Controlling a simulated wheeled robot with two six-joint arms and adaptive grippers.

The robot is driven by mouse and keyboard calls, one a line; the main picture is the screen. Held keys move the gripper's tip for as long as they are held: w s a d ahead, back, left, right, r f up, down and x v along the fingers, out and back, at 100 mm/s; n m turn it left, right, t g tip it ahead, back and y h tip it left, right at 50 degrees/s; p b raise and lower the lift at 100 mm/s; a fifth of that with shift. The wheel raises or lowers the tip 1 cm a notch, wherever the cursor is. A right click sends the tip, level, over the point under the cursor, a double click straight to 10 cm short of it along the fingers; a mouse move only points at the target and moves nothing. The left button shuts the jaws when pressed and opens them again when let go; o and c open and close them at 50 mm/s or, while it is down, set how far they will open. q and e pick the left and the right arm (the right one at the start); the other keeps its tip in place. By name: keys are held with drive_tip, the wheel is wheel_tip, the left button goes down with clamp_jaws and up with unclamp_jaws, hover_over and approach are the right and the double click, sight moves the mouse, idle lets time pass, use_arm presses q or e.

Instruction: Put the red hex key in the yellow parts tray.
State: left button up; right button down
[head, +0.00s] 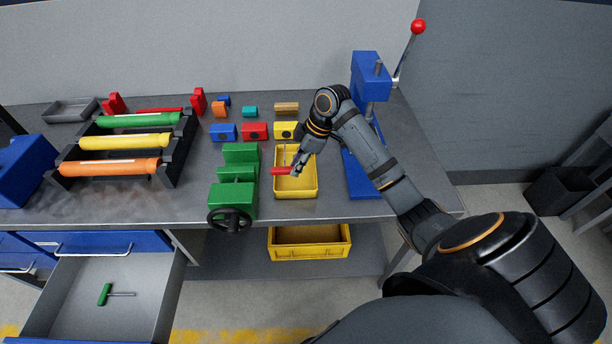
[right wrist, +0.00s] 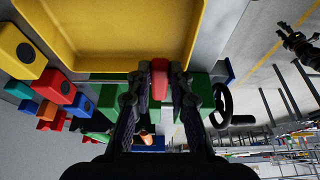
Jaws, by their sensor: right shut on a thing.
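The red hex key (head: 280,171) shows in the head view with its handle sticking out to the left of my right gripper (head: 295,171). A thin grey shaft shows behind the handle. My right gripper is shut on the red handle, which also shows between the fingers in the right wrist view (right wrist: 160,80). The hex key is over the yellow parts tray (head: 296,191), towards its left side. The tray also shows in the right wrist view (right wrist: 110,58). I cannot tell how high the key is above the tray floor. My left gripper is not in the head view.
A green vise (head: 232,196) stands just left of the tray. A blue arbor press (head: 364,181) with a red-knobbed lever stands to the right. Coloured blocks (head: 254,131) sit behind. A roller rack (head: 125,142) is further left. A green hex key (head: 105,293) lies in the open drawer.

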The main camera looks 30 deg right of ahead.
sight(302, 184)
drive_tip(key=shift+s+d+f, duration=0.2)
drive_tip(key=shift+d+f, duration=0.75)
drive_tip(key=shift+f, duration=0.25)
drive_tip(key=shift+d+f, duration=0.1)
drive_tip(key=f, duration=0.1)
drive_tip(key=f+p, duration=0.1)
drive_tip(key=f, duration=0.1)
drive_tip(key=shift+s+d+f+p, duration=0.15)
drive_tip(key=shift+d+p, duration=0.15)
drive_tip(key=shift+f, duration=0.25)
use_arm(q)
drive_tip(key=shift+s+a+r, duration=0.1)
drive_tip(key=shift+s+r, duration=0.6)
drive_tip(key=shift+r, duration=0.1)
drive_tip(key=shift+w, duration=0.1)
use_arm(e)
drive_tip(key=shift+f, duration=0.1)
drive_tip(key=c, duration=1.2)
unclamp_jaws()
